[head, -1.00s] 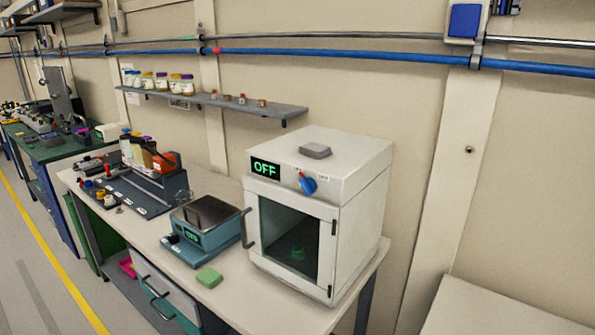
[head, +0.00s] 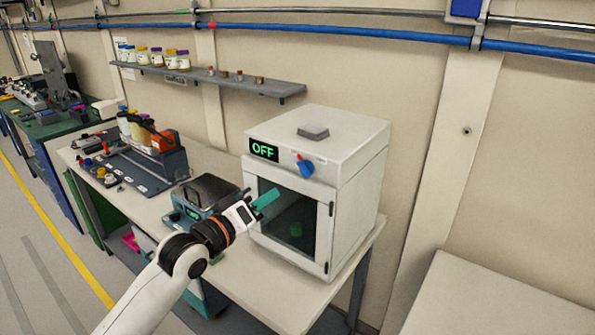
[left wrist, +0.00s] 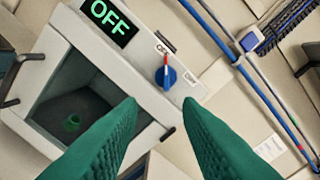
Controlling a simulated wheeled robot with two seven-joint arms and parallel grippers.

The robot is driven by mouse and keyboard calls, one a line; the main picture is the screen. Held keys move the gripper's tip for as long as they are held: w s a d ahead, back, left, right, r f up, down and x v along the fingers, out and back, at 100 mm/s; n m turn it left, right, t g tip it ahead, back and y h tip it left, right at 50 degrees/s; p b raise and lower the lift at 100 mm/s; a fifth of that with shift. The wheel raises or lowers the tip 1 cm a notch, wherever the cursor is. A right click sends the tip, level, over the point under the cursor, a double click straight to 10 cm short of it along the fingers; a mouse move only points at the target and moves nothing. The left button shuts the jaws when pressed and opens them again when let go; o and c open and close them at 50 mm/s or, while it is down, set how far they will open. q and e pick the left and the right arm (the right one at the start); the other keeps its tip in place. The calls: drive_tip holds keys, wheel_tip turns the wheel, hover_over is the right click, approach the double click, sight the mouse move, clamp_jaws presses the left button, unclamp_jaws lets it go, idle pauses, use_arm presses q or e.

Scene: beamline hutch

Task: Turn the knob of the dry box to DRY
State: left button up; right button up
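The white dry box (head: 350,170) stands on the bench with its door shut and a green "OFF" display (head: 264,150). Its blue knob (head: 305,168) is on the top front panel, right of the display. In the left wrist view the knob (left wrist: 167,76) shows a red mark at its upper end, with small labels beside it that I cannot read fully. My left gripper (head: 266,200) is in front of the dry box door, below and left of the knob, apart from it. In the left wrist view its two green fingers (left wrist: 160,115) are spread, with nothing between them. My right gripper is not in view.
A grey item (head: 313,132) lies on top of the dry box. A teal device with a dark lid (head: 205,193) stands left of it, near my left arm. A shelf (head: 215,78) with jars hangs above.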

sight(300, 170)
use_arm(q)
drive_tip(key=p+x, duration=0.1)
drive_tip(key=x, duration=0.2)
drive_tip(key=r+p+x, duration=0.1)
drive_tip(key=x, duration=0.3)
drive_tip(key=r+p+x, duration=0.1)
drive_tip(key=x, duration=0.3)
drive_tip(key=shift+w, duration=0.1)
drive_tip(key=shift+w+d+f, duration=0.2)
drive_tip(key=shift+w+d, duration=0.1)
drive_tip(key=shift+w, duration=0.2)
drive_tip(key=shift+c, duration=0.2)
clamp_jaws()
